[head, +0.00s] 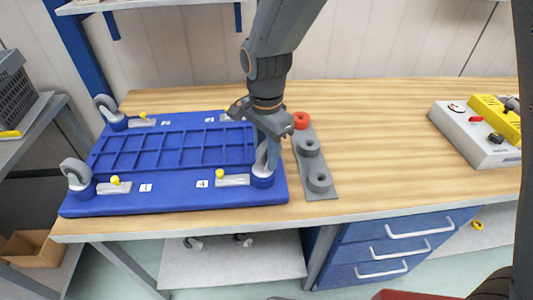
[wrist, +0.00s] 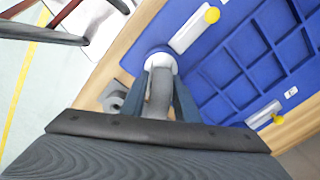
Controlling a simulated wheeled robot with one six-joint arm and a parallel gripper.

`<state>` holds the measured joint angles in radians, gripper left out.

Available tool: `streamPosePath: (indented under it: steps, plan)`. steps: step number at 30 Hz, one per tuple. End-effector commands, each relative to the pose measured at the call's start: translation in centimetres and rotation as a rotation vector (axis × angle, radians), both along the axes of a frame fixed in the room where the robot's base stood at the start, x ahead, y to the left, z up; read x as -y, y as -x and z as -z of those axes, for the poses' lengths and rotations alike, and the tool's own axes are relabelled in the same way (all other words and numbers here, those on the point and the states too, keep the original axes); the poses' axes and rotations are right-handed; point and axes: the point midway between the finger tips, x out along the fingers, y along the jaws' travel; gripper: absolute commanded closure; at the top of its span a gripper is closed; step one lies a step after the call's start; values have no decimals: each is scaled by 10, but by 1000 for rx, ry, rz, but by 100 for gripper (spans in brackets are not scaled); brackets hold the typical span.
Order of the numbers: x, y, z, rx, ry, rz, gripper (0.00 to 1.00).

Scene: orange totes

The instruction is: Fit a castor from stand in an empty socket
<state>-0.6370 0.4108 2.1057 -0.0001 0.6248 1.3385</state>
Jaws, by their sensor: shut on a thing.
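A blue dolly base (head: 170,201) lies on the bench, with numbered corners and yellow-knobbed latches. Castors stand in its two left corners, a far one (head: 106,108) and a near one (head: 76,173). My gripper (head: 266,148) points down at the near right corner, by label 4. It is shut on a grey-wheeled castor (wrist: 160,95), whose pale lower part meets the blue socket (head: 262,182). I cannot tell whether it is fully seated. The far right corner is mostly hidden behind my gripper. The grey stand (head: 325,193) is right of the dolly.
The stand has two grey ring holders that look empty and a red ring (head: 301,119) at its far end. A grey and yellow control box (head: 475,130) sits at the bench's right. The bench between stand and box is clear. A shelf hangs above the back left.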

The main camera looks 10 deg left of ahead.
Motion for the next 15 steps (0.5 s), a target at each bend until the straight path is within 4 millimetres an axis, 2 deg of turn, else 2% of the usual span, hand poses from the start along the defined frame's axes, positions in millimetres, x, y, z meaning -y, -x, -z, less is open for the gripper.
streamPosePath:
  steps: [8, 9, 12, 15]
  plan:
    - [0, 0, 3, 1, -1, 0, 100]
    - [0, 0, 2, 1, -1, 0, 65]
    - [0, 0, 2, 1, -1, 0, 50]
    - [0, 0, 2, 0, 0, 0, 50]
